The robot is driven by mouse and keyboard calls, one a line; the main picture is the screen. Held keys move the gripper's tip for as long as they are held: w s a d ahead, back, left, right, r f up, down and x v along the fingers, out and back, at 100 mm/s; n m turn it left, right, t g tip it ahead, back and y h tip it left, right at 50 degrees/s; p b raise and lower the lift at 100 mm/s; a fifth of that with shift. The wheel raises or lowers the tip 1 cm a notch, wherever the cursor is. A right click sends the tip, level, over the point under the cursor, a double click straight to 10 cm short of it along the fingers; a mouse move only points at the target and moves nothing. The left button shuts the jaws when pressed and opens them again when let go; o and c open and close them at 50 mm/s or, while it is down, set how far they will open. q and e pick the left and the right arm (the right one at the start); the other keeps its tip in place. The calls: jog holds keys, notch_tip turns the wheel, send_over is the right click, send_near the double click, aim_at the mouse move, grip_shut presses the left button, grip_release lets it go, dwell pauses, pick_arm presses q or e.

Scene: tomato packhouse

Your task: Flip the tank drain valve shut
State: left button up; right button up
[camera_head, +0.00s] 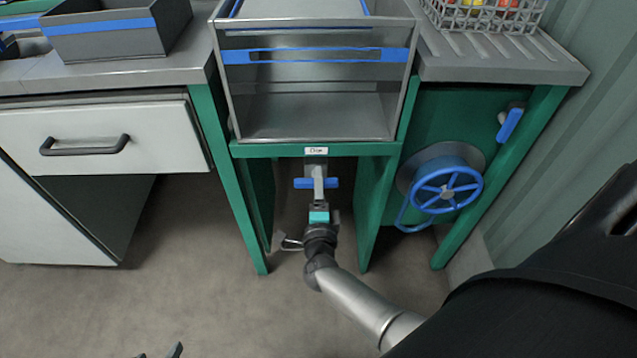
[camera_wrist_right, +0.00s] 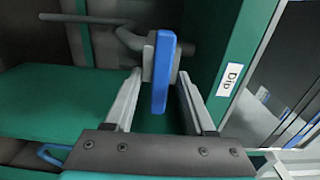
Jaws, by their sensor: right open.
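The tank (camera_head: 243,118) is a grey open box with a blue stripe, set in a green frame above a small "Dip" label (camera_head: 316,151). Below the label, the drain valve's blue handle (camera_head: 303,183) lies crosswise in the head view. My right gripper (camera_head: 319,187) reaches up to it from below. In the right wrist view the blue handle (camera_wrist_right: 160,75) stands between the two open fingers of my right gripper (camera_wrist_right: 159,88); I cannot tell if they touch it. Two dark tips of my left gripper (camera_head: 160,352) show at the bottom edge of the head view; the rest is hidden.
A blue handwheel (camera_head: 447,190) and another blue lever (camera_head: 510,124) are on the green panel to the right. Green frame legs (camera_head: 378,215) stand close on both sides of my right gripper. A white drawer unit (camera_head: 100,140) is at left. The floor in front is clear.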

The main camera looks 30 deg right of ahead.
pick_arm(q)
jog(key=a+f+g+p, duration=0.1)
jog(key=s+f+g+p, duration=0.1)
jog(key=f, duration=0.1)
jog(key=s+a+f+g+y+p, duration=0.1)
jog(key=shift+s+a+f+p, duration=0.25)
jog(key=shift+a+p, duration=0.05)
jog(key=shift+a, duration=0.05)
pick_arm(e)
jog(key=v, duration=1.5)
jog(key=shift+s, duration=0.1)
